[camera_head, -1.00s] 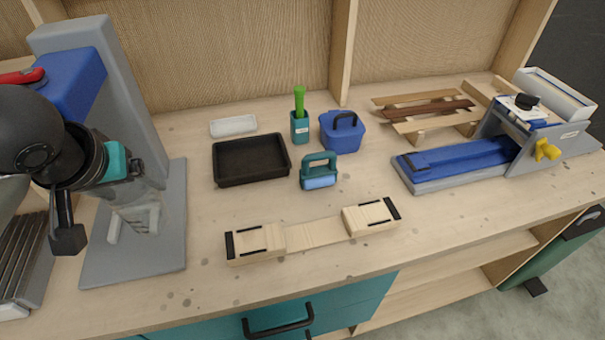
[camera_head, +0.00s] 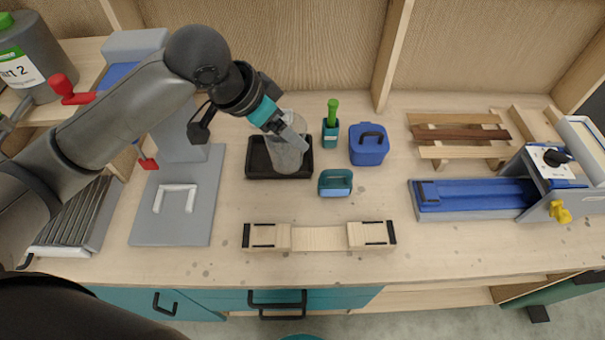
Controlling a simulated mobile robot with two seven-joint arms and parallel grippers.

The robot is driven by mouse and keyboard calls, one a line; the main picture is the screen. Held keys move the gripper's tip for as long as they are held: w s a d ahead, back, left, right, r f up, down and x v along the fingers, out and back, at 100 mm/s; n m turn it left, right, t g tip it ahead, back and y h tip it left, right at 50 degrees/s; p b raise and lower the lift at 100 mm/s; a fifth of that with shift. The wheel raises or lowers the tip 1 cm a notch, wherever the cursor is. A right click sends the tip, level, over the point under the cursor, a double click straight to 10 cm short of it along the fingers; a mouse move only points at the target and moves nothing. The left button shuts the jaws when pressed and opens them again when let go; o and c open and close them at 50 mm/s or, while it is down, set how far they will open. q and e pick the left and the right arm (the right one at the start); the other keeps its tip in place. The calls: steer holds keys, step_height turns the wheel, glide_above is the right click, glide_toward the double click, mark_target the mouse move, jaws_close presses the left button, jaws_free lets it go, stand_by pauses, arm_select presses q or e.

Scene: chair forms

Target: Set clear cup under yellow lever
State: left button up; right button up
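The clear cup (camera_head: 287,158) is a see-through, greyish vessel in the middle left of the head view. My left gripper (camera_head: 290,134) is shut on it near its upper part and holds it in front of the black tray (camera_head: 258,172) as seen from the head; the height above the tray is hard to tell. The yellow lever (camera_head: 560,212) is a small knob on the side of the grey and blue machine (camera_head: 545,190) at the far right, well away from the cup. My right gripper is not in view.
A grey stand (camera_head: 140,215) with a white U-shaped holder is at left. A wooden jig (camera_head: 318,237) lies in front; slats (camera_head: 460,134) lie at back right.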

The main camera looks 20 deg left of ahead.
arm_select(q)
steer(key=shift+m, duration=0.6)
step_height(320, 180, down, 19)
steer(key=shift+d+r+b, duration=0.1)
steer(key=shift+r+b, duration=0.1)
steer(key=shift+b, duration=0.15)
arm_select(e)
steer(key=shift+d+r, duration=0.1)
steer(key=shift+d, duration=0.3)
arm_select(q)
steer(key=shift+f, duration=0.15)
steer(key=o, duration=0.8)
